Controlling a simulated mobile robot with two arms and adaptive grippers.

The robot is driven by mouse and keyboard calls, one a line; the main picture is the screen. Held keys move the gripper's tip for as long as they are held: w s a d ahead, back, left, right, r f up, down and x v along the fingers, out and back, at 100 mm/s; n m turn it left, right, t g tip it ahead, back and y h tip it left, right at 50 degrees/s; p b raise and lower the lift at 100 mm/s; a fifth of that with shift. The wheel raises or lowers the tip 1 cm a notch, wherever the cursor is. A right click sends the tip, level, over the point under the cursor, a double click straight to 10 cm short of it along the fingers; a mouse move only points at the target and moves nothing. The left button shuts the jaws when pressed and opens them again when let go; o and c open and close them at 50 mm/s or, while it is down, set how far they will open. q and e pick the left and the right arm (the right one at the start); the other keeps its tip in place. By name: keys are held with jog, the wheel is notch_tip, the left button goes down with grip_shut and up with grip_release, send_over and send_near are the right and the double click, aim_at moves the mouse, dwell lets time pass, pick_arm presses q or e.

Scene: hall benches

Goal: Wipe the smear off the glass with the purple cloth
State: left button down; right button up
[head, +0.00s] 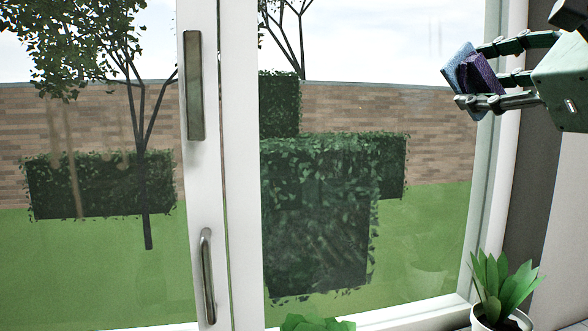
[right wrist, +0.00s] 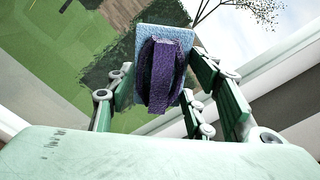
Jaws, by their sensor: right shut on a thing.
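My right gripper (head: 476,77) is at the upper right of the head view, in front of the right edge of the glass (head: 425,235). Its fingers are shut on the purple cloth (head: 481,75), a folded pad with a light blue face turned towards the window. The cloth also shows between the fingers in the right wrist view (right wrist: 163,75). I cannot tell whether it touches the glass. A brownish smear (head: 70,160) runs in thin vertical streaks down the left pane. Faint grey streaks show high on the right pane. My left gripper is not in view.
A white frame post (head: 207,180) with a long plate (head: 194,85) and a handle (head: 207,275) divides the two panes. A potted plant (head: 503,285) stands at the lower right, below my gripper. More green leaves (head: 316,324) show at the bottom edge.

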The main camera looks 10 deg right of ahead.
aim_at(438, 88)
jog(key=w, duration=0.6)
jog(key=shift+w+a+p, duration=0.3)
jog(key=shift+w+p, duration=0.05)
